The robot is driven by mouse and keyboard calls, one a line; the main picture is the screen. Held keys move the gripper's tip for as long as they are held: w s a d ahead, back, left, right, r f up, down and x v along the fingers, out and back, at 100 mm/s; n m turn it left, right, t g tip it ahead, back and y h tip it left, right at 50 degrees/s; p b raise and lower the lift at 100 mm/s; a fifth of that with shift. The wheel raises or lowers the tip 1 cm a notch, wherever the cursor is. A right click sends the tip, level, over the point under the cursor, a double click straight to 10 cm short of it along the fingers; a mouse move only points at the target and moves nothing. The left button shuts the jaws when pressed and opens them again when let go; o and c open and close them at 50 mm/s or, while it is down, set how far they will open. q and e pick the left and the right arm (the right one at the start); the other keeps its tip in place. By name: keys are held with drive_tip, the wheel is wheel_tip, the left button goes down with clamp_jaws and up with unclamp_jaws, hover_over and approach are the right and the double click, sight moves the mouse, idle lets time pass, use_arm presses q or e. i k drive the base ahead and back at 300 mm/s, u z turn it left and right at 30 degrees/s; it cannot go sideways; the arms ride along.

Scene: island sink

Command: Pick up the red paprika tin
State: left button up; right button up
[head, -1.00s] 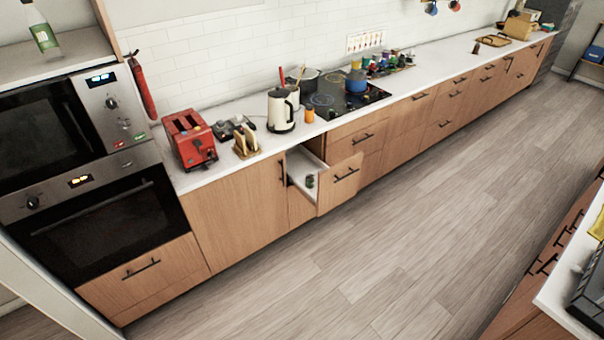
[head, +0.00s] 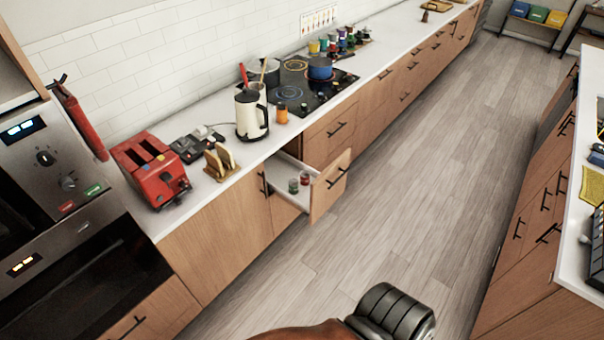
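An open drawer (head: 326,192) sticks out of the counter front near the middle of the head view. Two small tins stand in it. One has a reddish body (head: 304,178) and may be the red paprika tin; its label is too small to read. The other is a darker, greenish tin (head: 293,186) just to its left.
A red toaster (head: 151,172), a toast rack (head: 219,162), a cream kettle (head: 251,114) and an orange jar (head: 282,113) stand on the counter by the drawer. The wooden floor (head: 370,230) is clear. An island (head: 570,215) stands at the right.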

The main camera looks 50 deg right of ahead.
sight(305, 176)
drive_tip(key=z, duration=0.45)
drive_tip(key=i, duration=0.7)
drive_tip(key=z, duration=0.75)
